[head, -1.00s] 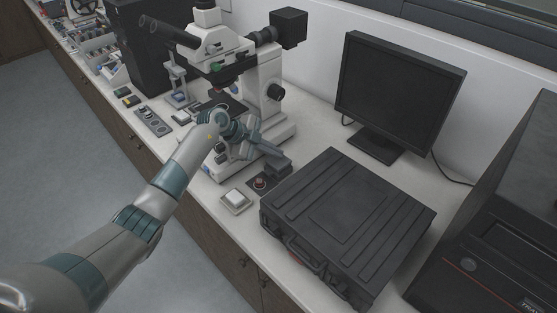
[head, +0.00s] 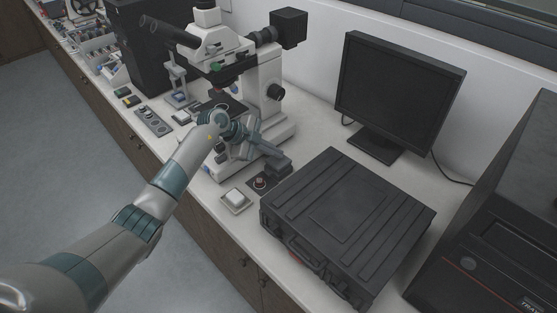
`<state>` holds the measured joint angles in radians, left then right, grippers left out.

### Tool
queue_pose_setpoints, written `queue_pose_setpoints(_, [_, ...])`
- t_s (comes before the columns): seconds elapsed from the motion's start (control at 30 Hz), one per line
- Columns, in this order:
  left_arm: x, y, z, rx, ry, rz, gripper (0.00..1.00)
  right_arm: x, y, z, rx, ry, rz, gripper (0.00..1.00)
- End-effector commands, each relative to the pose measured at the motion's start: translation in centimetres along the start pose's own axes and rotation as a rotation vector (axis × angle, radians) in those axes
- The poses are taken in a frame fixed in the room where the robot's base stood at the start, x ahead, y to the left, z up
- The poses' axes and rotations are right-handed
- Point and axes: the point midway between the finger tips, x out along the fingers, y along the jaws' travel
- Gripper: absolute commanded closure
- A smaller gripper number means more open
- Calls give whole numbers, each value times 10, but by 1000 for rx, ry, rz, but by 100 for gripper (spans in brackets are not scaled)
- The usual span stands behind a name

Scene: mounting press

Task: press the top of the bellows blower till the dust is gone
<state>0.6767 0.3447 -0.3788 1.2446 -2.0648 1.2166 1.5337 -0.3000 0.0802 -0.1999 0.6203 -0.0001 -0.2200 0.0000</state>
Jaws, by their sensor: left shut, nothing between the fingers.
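My left gripper (head: 279,164) is shut and empty, its fingertips over the back part of a small dark pad on the bench, between the microscope and the black case. On the front of that pad stands a small round dark thing with a reddish top (head: 261,182). It may be the bellows blower, but it is too small to tell. The gripper hides the back of the pad, and I cannot tell whether the fingertips touch anything there. No dust can be made out. My right gripper is out of view.
A white microscope (head: 267,95) stands just behind my left wrist. A large black case (head: 350,215) lies close to the right of the gripper. A small white square dish (head: 235,201) sits near the bench's front edge. A monitor (head: 400,90) stands at the back.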

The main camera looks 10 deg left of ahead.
Motion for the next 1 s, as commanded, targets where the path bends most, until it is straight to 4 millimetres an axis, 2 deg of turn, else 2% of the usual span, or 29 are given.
queue_pose_setpoints(0.03, [6,9,2,-11,2,14,100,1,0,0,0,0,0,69])
queue_pose_setpoints(1.0, [17,19,6,-18,6,23,100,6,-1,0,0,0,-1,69])
